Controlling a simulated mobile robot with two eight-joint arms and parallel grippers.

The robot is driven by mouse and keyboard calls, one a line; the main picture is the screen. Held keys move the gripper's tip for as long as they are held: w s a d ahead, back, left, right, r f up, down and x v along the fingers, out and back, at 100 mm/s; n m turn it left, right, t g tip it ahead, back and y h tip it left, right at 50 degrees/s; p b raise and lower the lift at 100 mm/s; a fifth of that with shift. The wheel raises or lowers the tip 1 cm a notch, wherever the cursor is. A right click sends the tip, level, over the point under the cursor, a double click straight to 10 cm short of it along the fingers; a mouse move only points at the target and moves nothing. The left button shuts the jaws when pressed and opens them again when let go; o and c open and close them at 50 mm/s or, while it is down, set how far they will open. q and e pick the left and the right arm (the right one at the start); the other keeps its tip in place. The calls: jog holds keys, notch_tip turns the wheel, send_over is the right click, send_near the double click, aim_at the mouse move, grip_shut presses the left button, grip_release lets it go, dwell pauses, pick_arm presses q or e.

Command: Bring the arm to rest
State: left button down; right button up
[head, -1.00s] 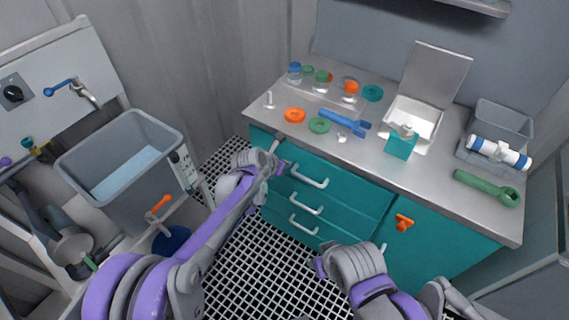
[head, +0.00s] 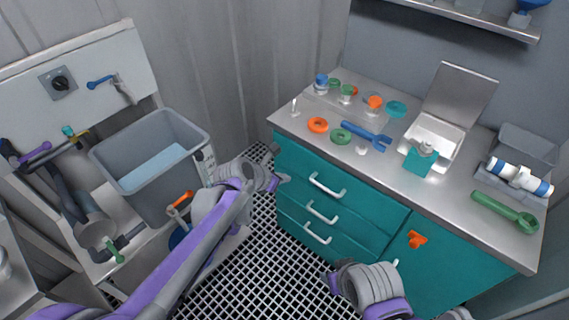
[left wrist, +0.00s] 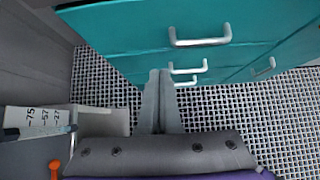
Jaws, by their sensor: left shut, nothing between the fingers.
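My left arm reaches in from the lower left in the head view. Its gripper (head: 281,180) is in the air between the grey basin and the teal drawers, clear of both. In the left wrist view the fingers (left wrist: 160,75) are together with nothing between them, over the grated floor in front of the drawer handles. My right arm shows at the bottom of the head view, low in front of the cabinet. I cannot make out its fingertips.
The steel-topped cabinet (head: 455,205) holds jars, rings, a blue wrench (head: 366,134), an open box (head: 436,132) and a green wrench (head: 505,211). A grey basin (head: 150,165) with water stands at left. Drawer handles (head: 327,184) stick out. The grated floor (head: 265,270) between is free.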

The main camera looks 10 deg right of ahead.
pick_arm(q)
jog(key=s+a+r+m+y+p, duration=0.25)
jog(key=s+a+r+m, duration=0.3)
jog(key=a, duration=0.35)
jog(key=s+a+r+m+y+p, duration=0.1)
jog(key=s+a+r+m+p, duration=0.3)
jog(key=s+a+m, duration=0.4)
jog(key=s+a+m+y+p, duration=0.3)
jog(key=s+a+m+p, duration=0.2)
jog(key=s+a+m, duration=0.7)
jog(key=shift+s+r, duration=0.45)
jog(key=shift+y, duration=0.25)
